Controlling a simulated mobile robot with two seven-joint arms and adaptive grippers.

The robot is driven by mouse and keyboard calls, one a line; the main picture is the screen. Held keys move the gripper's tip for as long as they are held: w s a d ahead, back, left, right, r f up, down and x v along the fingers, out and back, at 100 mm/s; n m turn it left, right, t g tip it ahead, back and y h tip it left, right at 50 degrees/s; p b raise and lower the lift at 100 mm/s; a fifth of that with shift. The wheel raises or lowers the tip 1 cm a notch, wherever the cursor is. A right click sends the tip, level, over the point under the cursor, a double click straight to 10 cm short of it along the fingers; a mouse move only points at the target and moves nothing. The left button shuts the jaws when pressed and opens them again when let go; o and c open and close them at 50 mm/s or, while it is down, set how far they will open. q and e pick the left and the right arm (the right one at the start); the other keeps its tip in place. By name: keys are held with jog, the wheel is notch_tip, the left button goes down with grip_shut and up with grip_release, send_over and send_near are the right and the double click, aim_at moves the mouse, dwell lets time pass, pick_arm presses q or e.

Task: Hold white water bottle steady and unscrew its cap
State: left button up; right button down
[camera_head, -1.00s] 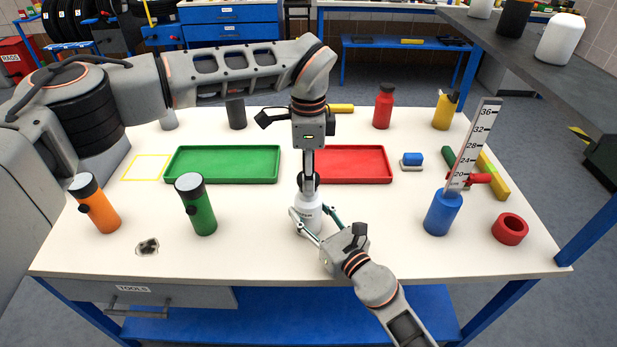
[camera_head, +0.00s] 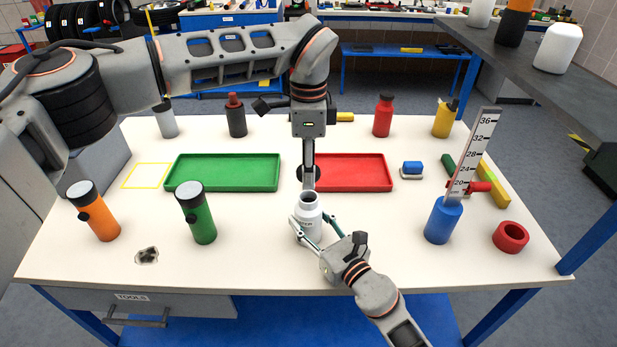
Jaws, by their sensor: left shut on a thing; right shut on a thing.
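The white water bottle (camera_head: 308,217) stands upright at the front middle of the table, its neck open at the top. My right gripper (camera_head: 308,232) is shut around the bottle's body from the lower right. The black cap (camera_head: 302,174) is off the bottle and in my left gripper (camera_head: 308,180), which points straight down just above and behind the bottle's mouth. The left gripper's fingers hide part of the cap. A small gap shows between cap and bottle neck.
A green tray (camera_head: 222,173) and a red tray (camera_head: 352,173) lie behind the bottle. A green bottle (camera_head: 197,215) and an orange bottle (camera_head: 95,212) stand left. A blue bottle (camera_head: 441,221) with a ruler and a red ring (camera_head: 510,237) are right. The table's front middle is mostly clear.

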jog(key=c, duration=1)
grip_release()
jog(key=shift+c, duration=0.2)
